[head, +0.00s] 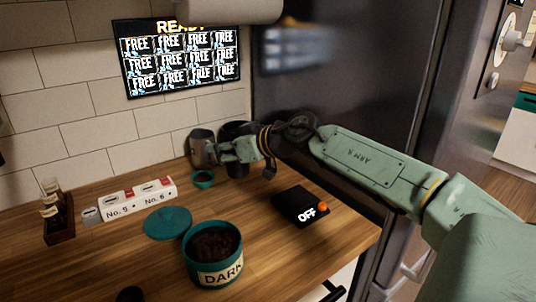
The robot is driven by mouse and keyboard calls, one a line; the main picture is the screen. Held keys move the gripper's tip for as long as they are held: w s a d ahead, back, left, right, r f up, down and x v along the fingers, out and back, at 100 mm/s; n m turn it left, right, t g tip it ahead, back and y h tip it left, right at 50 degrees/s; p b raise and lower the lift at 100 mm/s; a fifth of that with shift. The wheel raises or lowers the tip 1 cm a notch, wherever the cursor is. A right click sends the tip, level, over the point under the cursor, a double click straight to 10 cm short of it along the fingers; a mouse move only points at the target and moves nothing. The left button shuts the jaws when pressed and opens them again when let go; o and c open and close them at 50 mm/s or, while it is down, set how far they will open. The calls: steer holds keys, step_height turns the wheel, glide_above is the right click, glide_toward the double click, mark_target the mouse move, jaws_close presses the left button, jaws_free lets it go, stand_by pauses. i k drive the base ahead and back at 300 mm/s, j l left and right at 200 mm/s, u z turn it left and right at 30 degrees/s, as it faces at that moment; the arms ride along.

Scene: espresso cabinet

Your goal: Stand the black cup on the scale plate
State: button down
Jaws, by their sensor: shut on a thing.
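A dark, greyish cup (201,146), which I take to be the black cup, is at the tips of my gripper (220,152), left of the arm's end. My gripper is shut on it and seems to hold it above the counter, near the tiled wall. The fingertips are small in view and partly merge with the cup. The black scale plate (293,200) lies on the counter to the right and nearer the camera. It has a display reading OFF and an orange knob. Its top is bare.
A dark fridge stands behind.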

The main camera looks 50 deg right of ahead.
mark_target(296, 197)
steer(key=k+l, duration=0.15)
steer(key=k, duration=0.35)
steer(key=k+l, duration=0.15)
steer(key=k, duration=0.3)
steer(key=k+l, duration=0.1)
steer(key=k, duration=0.4)
